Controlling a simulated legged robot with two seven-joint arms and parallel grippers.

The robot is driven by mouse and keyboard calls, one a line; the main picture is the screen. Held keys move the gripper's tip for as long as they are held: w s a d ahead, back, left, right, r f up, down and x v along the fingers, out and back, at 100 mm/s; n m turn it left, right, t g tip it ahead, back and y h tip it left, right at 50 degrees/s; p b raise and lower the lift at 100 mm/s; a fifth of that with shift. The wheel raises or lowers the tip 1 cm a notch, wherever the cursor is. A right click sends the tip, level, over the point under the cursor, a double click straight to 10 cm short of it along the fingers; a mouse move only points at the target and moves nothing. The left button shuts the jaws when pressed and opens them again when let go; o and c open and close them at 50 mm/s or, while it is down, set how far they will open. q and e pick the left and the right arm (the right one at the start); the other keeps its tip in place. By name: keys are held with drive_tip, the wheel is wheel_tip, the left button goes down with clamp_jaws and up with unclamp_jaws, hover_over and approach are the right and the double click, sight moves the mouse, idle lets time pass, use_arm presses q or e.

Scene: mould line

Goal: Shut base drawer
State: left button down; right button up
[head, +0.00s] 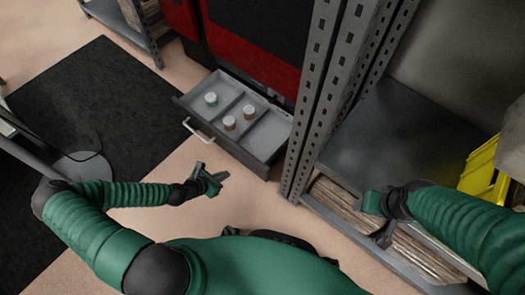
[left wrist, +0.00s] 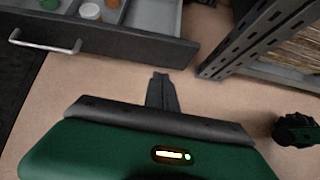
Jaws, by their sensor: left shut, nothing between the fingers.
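The base drawer (head: 266,151) is pulled out, low under the red machine, with dividers and a light bar handle (head: 199,131) on its front. Inside stand a green-sided jar (head: 211,99) and two brown-sided jars (head: 229,123), (head: 249,112), all with pale tops. My left gripper (head: 221,178) is below and in front of the drawer front, apart from it, shut and empty. In the left wrist view, its fingers (left wrist: 161,90) point toward the drawer front (left wrist: 120,48); the handle (left wrist: 45,41) is at the upper left. My right gripper (head: 376,218) is by the shelf at the right; its finger gap is unclear.
A grey metal shelf rack (head: 318,100) stands right beside the drawer, its upright close to the drawer's right corner. A yellow bin (head: 484,170) is at the far right. A black mat (head: 88,98) covers floor at the left. Bare floor (head: 160,160) lies before the drawer.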

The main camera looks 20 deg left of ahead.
use_arm(q)
drive_tip(key=w+r+b+x, duration=0.2)
drive_tip(key=b+x, duration=0.6)
drive_tip(key=x, duration=0.5)
drive_tip(key=shift+d+b, duration=0.35)
use_arm(e)
drive_tip(key=s+x, duration=0.2)
drive_tip(key=x, duration=0.6)
drive_tip(key=shift+d+f, duration=0.3)
drive_tip(key=shift+f, duration=0.25)
use_arm(q)
drive_tip(key=shift+r, duration=0.1)
